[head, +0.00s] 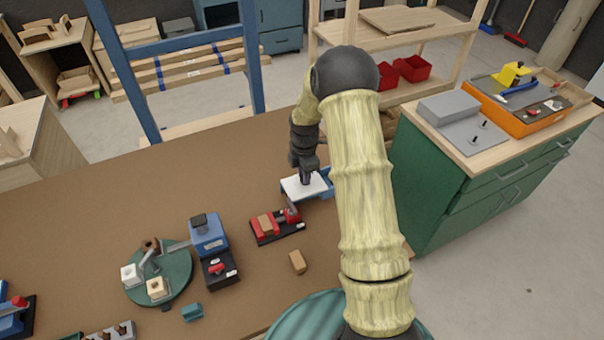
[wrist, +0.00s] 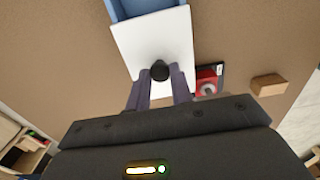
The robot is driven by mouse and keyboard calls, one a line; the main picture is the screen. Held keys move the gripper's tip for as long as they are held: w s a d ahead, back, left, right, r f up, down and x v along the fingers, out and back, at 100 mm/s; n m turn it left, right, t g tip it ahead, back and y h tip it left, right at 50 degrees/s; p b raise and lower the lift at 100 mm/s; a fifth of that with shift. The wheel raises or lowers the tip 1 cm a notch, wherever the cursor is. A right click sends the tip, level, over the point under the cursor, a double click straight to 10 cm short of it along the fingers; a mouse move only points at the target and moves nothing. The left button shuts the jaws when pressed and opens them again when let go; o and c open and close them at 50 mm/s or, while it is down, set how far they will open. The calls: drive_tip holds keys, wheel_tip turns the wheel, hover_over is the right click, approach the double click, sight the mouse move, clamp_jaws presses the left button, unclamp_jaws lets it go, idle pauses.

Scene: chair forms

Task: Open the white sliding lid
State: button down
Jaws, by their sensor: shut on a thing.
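The white sliding lid (head: 297,187) lies flat on a blue box (head: 327,184) at the back right of the brown table. In the wrist view the lid (wrist: 132,41) fills the upper middle, and the box (wrist: 140,6) shows past its far edge, with part of its inside uncovered. A dark round knob (wrist: 160,70) stands on the lid. My gripper (wrist: 160,75) has its two fingers closed around the knob. In the head view my gripper (head: 306,178) comes down onto the lid from above. My arm hides part of the box in the head view.
A red and black clamp device (head: 276,224) stands close in front of the lid. A small wooden block (head: 297,261) lies nearer. A blue device (head: 208,237) and a green round plate (head: 158,275) are to the left. The table's left rear is clear.

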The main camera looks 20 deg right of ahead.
drive_tip(key=shift+r, duration=0.1)
drive_tip(key=c, duration=1.2)
unclamp_jaws()
drive_tip(key=shift+c, duration=0.2)
wheel_tip(320, 180, up, 17)
drive_tip(key=b, duration=0.1)
drive_tip(key=shift+r, duration=0.15)
drive_tip(key=s+a+f+m+t, duration=0.1)
drive_tip(key=s+a+m, duration=0.1)
drive_tip(key=s+m, duration=0.8)
drive_tip(key=s+a+f+m+t, duration=0.1)
drive_tip(key=s+m, duration=0.8)
drive_tip(key=s, duration=0.4)
drive_tip(key=shift+a+m+t+p, duration=0.3)
drive_tip(key=shift+a+m, duration=0.1)
